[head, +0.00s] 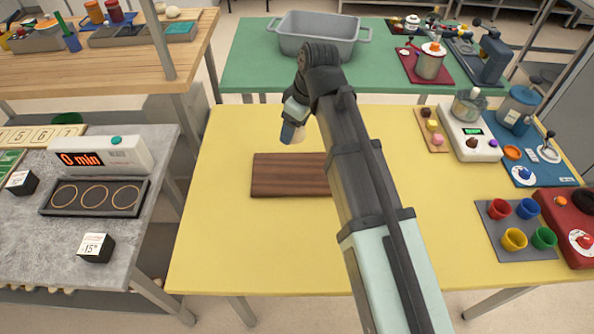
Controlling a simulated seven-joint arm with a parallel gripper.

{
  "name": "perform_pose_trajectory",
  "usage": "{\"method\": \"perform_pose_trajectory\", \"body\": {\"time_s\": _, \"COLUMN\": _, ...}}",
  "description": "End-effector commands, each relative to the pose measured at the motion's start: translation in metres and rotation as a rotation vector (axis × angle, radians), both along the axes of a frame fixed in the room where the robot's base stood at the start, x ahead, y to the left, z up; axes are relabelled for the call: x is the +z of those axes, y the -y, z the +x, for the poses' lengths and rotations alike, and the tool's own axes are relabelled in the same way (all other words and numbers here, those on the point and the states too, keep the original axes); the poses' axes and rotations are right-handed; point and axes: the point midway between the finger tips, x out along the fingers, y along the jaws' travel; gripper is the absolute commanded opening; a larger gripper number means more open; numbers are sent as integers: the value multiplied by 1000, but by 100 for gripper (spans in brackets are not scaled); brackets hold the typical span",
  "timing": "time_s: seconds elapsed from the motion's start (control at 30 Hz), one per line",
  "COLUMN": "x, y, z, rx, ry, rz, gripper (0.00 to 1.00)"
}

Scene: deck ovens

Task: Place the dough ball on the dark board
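The dark board (285,177) is a brown wooden slab lying flat on the yellow table, left of my arm. Its right end is hidden behind my arm. A small pale rounded thing (299,136), likely the dough ball, shows right beside that finger. I cannot tell whether it is held or lies behind the finger. The other finger is hidden.
The yellow table (225,235) is clear left of and in front of the board. Coloured cups (514,238), a scale (470,135) and a small board of coloured pieces (433,138) stand right. A grey tub (320,35) stands on the green table behind.

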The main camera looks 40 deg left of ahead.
Motion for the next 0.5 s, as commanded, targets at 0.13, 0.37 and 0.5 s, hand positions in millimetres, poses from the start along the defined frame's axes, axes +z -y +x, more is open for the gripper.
{"method": "perform_pose_trajectory", "body": {"time_s": 0.13, "x": -7, "y": 21, "z": -11, "rx": -39, "ry": 1, "rz": 0, "gripper": 38}}
{"method": "perform_pose_trajectory", "body": {"time_s": 0.37, "x": -12, "y": 22, "z": -11, "rx": -102, "ry": 0, "rz": 0, "gripper": 38}}
{"method": "perform_pose_trajectory", "body": {"time_s": 0.5, "x": -26, "y": 23, "z": -11, "rx": -105, "ry": -1, "rz": -1, "gripper": 38}}
